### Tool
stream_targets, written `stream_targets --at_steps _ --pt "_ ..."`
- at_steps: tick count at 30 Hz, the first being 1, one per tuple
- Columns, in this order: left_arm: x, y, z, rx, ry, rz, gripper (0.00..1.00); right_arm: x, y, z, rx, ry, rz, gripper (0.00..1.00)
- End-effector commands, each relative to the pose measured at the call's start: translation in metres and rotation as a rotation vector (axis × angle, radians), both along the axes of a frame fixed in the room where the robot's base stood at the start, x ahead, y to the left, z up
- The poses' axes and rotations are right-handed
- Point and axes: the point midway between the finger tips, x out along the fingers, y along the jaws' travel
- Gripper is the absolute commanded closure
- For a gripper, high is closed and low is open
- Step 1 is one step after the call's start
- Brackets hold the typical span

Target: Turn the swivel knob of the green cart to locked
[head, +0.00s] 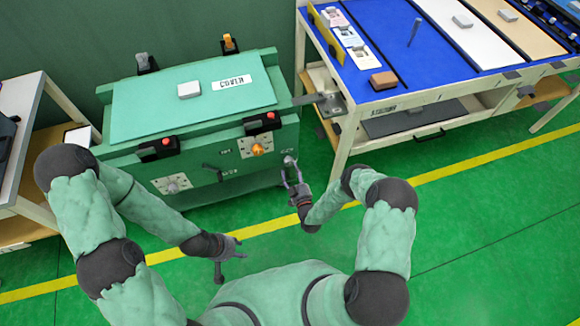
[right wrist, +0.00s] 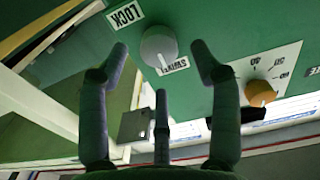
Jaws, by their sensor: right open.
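The green cart (head: 110,125) stands against the wall in the head view. Its grey swivel knob (head: 289,160) is at the right end of the front face. In the right wrist view the round grey knob (right wrist: 159,47) lies between the fingertips of my open right gripper (right wrist: 158,52), with no clear contact. A LOCK label (right wrist: 125,14) is at its upper left and a SWIVEL label (right wrist: 172,66) just below it. I cannot tell which way the knob points. My left gripper (head: 231,258) is open and empty, low in front of the cart.
An orange knob on a white plate (right wrist: 270,78) sits beside the grey knob. Black latches with red buttons (head: 158,148) line the cart's front edge. A workbench (head: 415,40) stands close at right, a shelf unit (head: 30,130) at left. The green floor in front is clear.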

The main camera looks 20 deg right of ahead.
Motion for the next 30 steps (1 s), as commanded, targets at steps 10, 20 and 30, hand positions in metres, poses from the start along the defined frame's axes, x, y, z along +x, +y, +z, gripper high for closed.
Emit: stream_targets --at_steps 10,20,30 --pt "0.0 0.0 -0.013 0.0 0.0 0.0 0.6 0.036 0.001 -0.001 0.0 0.0 0.0 0.36" --pt "0.0 0.0 -0.013 0.0 0.0 0.0 0.6 0.038 0.001 0.0 0.001 0.001 0.0 0.39" --pt "0.0 0.0 -0.013 0.0 0.0 0.0 0.6 0.038 0.002 0.001 0.001 -0.001 0.0 0.92"
